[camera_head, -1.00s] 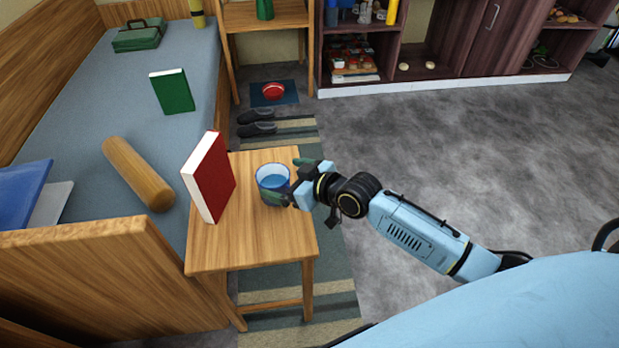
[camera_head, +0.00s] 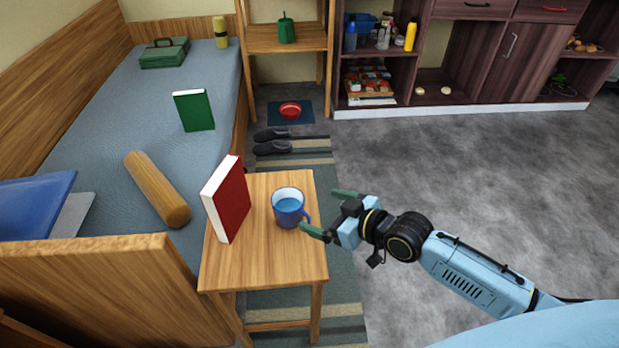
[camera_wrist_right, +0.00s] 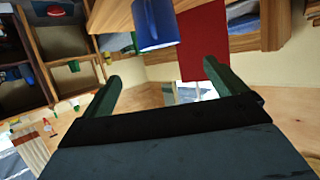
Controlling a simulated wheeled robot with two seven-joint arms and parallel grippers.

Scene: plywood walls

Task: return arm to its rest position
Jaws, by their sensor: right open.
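My right gripper (camera_head: 326,212) is open and empty beside the small wooden table (camera_head: 262,262), with its green fingertips pointing left near the table's right edge. A blue mug (camera_head: 289,210) with a white inside stands upright on the table, just left of the fingers and outside them. In the right wrist view, the two green fingers (camera_wrist_right: 160,85) are spread apart, and the mug (camera_wrist_right: 156,22) shows ahead near the top. My right arm reaches in from the lower right. My left gripper is not in view.
A red book (camera_head: 231,204) stands on the table left of the mug. The bed (camera_head: 95,125) is on the left, with a green book (camera_head: 194,110) and a wooden roll (camera_head: 157,190). A dark cabinet (camera_head: 470,62) stands at the back. The grey floor (camera_head: 450,165) on the right is clear.

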